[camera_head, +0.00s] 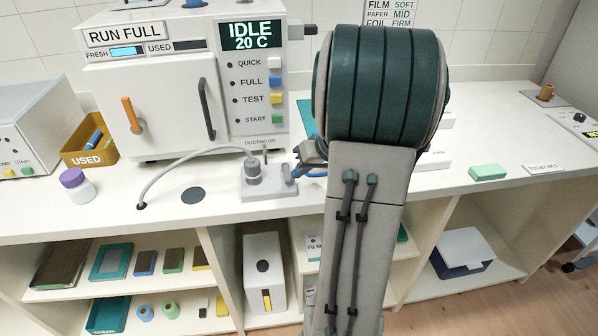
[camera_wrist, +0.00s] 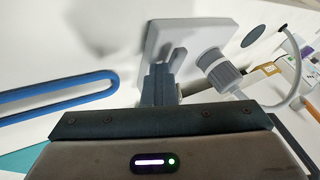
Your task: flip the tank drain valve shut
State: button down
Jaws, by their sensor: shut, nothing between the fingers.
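A grey fitting (camera_head: 254,170) with a hose and a base plate sits on the counter in front of the white sterilizer; I take it for the tank drain valve, though no label on it is readable. In the wrist view its plate (camera_wrist: 150,42), round hose connector (camera_wrist: 217,70) and short grey lever (camera_wrist: 178,58) show. The lever stands up from the plate. My gripper (camera_wrist: 158,72) is shut and empty, with its fingertips right beside the lever; I cannot tell whether they touch. In the head view my arm mostly hides the gripper (camera_head: 308,153).
The sterilizer (camera_head: 150,100) stands behind, with an orange lever (camera_head: 132,115) and dark handle (camera_head: 207,108). The hose (camera_head: 180,162) arches left to the counter. A blue loop handle (camera_wrist: 60,90) lies near my gripper. A purple-capped jar (camera_head: 78,186) stands left.

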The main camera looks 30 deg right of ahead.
jog(key=shift+a+f, duration=0.2)
jog(key=shift+a, duration=0.1)
jog(key=shift+w+d+b, duration=0.25)
jog(key=shift+d+b, duration=0.2)
jog(key=shift+d, duration=0.1)
jog(key=shift+s+d, duration=0.1)
jog(key=shift+d, duration=0.25)
jog(key=s+d+b, duration=0.2)
jog(key=shift+d+f, duration=0.1)
jog(key=shift+d, duration=0.3)
jog(key=a+v, duration=0.1)
jog(key=v, duration=0.9)
jog(key=shift+s+r, duration=0.2)
jog(key=shift+r, duration=0.15)
